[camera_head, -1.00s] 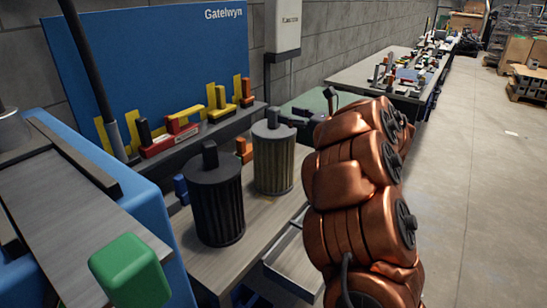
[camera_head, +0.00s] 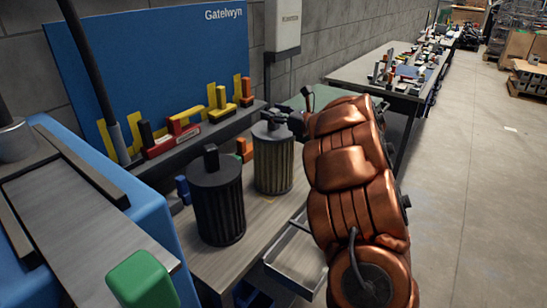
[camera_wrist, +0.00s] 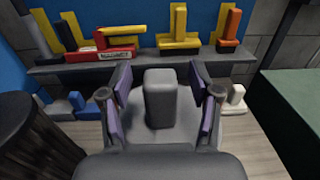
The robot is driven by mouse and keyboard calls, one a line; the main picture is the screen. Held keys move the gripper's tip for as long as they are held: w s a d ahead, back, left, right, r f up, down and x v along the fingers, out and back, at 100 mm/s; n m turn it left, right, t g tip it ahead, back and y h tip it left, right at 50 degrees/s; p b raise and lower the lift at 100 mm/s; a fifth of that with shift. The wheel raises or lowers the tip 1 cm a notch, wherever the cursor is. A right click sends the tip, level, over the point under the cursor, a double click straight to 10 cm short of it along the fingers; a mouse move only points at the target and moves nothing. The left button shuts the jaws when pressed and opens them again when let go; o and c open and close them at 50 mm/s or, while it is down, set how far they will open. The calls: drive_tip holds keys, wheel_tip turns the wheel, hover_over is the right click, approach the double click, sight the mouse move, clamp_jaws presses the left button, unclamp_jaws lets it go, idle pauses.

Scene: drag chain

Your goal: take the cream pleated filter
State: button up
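The cream pleated filter (camera_head: 273,165) stands upright on the bench, with a dark grey cap and a knob on top. My gripper (camera_head: 279,117) is at its top, reaching in from the right. In the wrist view the knob (camera_wrist: 160,100) stands between the two purple-padded fingers of my gripper (camera_wrist: 160,84). The fingers are open, with a gap visible on both sides of the knob. The pleats are hidden below the cap in that view. A black pleated filter (camera_head: 218,205) with a similar knob stands to the left, apart from the cream one.
A shelf (camera_wrist: 230,55) with yellow, red and orange brackets runs behind the filters, before a blue board (camera_head: 150,60). Small blue and orange blocks lie near the filters. An open metal drawer (camera_head: 298,258) sticks out below the bench. A green block (camera_head: 142,280) is at front left.

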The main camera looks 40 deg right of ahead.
clamp_jaws()
idle(0.3)
idle(0.3)
